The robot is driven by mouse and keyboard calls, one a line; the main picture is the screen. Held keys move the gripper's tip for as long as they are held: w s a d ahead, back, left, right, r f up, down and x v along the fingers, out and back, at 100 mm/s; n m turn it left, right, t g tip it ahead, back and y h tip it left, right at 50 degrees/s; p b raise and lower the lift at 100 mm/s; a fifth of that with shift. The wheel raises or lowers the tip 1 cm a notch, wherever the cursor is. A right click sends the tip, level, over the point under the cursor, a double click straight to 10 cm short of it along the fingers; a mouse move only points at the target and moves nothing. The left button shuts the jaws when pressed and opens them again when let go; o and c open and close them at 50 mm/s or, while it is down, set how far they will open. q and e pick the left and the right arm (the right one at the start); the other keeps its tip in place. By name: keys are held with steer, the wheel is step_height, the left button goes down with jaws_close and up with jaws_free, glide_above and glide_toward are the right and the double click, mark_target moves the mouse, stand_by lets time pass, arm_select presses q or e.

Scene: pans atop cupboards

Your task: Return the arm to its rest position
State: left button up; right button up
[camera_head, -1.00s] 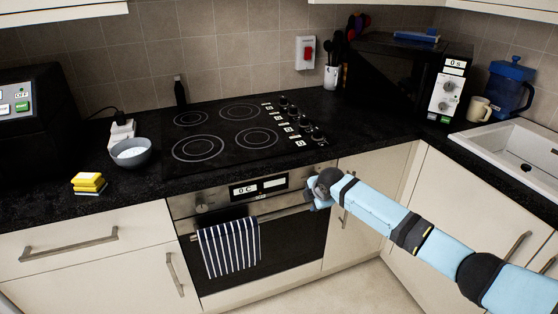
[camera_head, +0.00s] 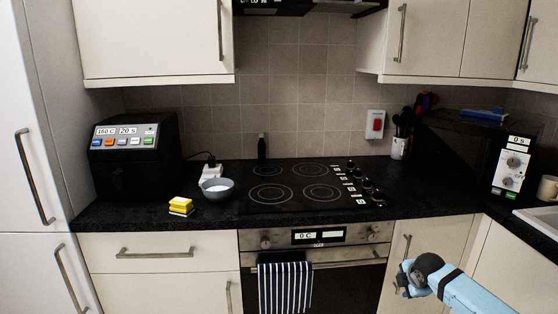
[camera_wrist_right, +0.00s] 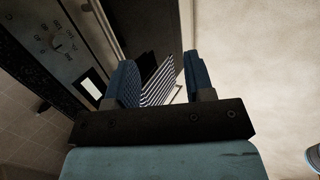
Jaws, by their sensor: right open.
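My right arm comes in at the lower right of the head view, light blue with dark bands. Its gripper end (camera_head: 404,279) is in front of the cupboard door to the right of the oven, clear of the worktop. In the right wrist view the two blue fingers of my right gripper (camera_wrist_right: 158,85) stand apart with nothing held between them. The striped towel (camera_wrist_right: 160,82) on the oven shows beyond the gap between the fingers. My left gripper is in neither view.
The oven (camera_head: 320,238) with its hanging striped towel (camera_head: 285,288) is left of my gripper. Wall cupboards (camera_head: 155,40) hang above.

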steer(key=s+a+f+m+t+y, duration=0.1)
steer(key=s+a+f+m, duration=0.1)
steer(key=s+f, duration=0.65)
steer(key=s+a+f+m+y, duration=0.1)
steer(key=s+a+f+m, duration=0.3)
steer(key=s, duration=0.7)
steer(key=s+f+m+t, duration=0.1)
steer(key=s+f+m, duration=0.1)
steer(key=s, duration=1)
steer(key=s+r+m+y, duration=0.1)
steer(key=s+r+m, duration=0.25)
steer(key=s, duration=0.65)
steer(key=a+r+m+t, duration=0.2)
steer(key=a+m, duration=0.3)
steer(key=a, duration=0.8)
arm_select(q)
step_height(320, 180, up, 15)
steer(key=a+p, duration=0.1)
steer(key=p, duration=1.8)
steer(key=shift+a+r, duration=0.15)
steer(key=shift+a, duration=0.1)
arm_select(e)
step_height(320, 180, up, 15)
steer(key=d, duration=0.1)
steer(key=shift+s+n+y, duration=0.3)
steer(key=shift+n, duration=0.15)
steer(key=shift+r, duration=0.1)
